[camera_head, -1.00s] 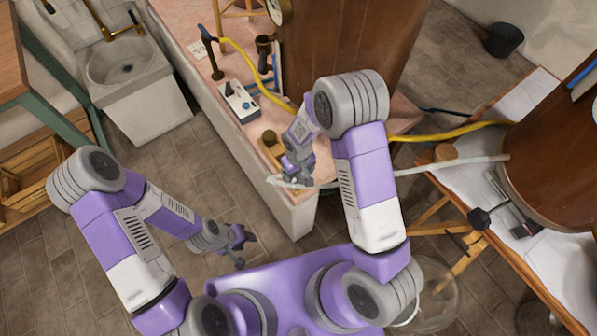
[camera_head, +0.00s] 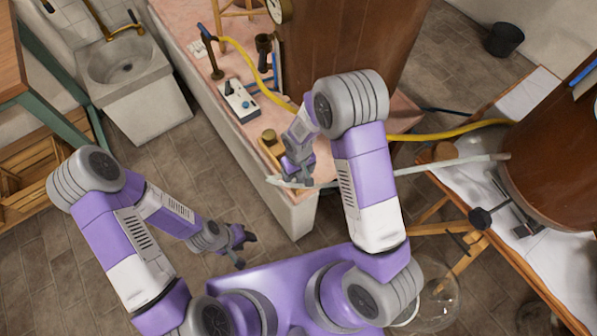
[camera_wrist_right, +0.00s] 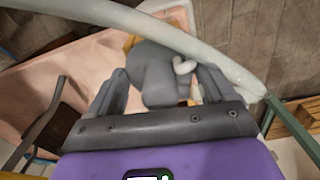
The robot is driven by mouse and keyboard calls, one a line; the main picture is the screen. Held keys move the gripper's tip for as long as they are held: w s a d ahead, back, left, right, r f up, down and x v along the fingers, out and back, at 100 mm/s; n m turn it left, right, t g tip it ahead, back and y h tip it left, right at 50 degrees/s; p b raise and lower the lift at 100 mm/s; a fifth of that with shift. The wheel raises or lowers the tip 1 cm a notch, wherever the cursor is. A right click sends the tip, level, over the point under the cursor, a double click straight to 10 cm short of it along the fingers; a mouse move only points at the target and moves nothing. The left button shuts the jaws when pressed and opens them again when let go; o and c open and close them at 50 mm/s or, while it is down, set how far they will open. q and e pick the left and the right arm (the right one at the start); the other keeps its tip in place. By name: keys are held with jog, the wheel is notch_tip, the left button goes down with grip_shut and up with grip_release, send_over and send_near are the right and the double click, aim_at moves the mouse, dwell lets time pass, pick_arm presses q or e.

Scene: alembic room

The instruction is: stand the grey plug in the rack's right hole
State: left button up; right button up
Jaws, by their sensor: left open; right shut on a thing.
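My right gripper (camera_head: 299,173) is over the near end of the pink bench. In the right wrist view its fingers (camera_wrist_right: 160,92) are shut on the grey plug (camera_wrist_right: 155,75), a rounded grey body with a small pale loop at its side. In the head view the plug is too small and covered to make out. A small wooden block (camera_head: 267,148) with a brass knob stands just beyond the gripper and may be the rack. Its holes cannot be made out. My left gripper (camera_head: 243,250) is open and empty, out over the floor.
A pale hose (camera_head: 430,168) crosses close by the right gripper, and it also arcs across the right wrist view (camera_wrist_right: 225,60). A control box (camera_head: 240,101), a yellow hose (camera_head: 246,62) and a large wooden vessel (camera_head: 340,45) stand farther back on the bench (camera_head: 225,140).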

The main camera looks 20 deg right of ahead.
jog(key=shift+f, duration=0.2)
jog(key=o, duration=0.9)
jog(key=shift+r, duration=0.1)
jog(key=shift+r+p, duration=2.5)
jog(key=shift+r, duration=0.95)
jog(key=shift+s+f, duration=0.1)
jog(key=shift+f, duration=0.05)
jog(key=s+a+f+m+y, duration=0.2)
jog(key=s+f+m+y, duration=0.2)
jog(key=s+f, duration=0.4)
jog(key=s+m, duration=0.1)
jog(key=s, duration=0.6)
jog(key=shift+s+a+m+t, duration=0.15)
jog(key=shift+m+t, duration=0.15)
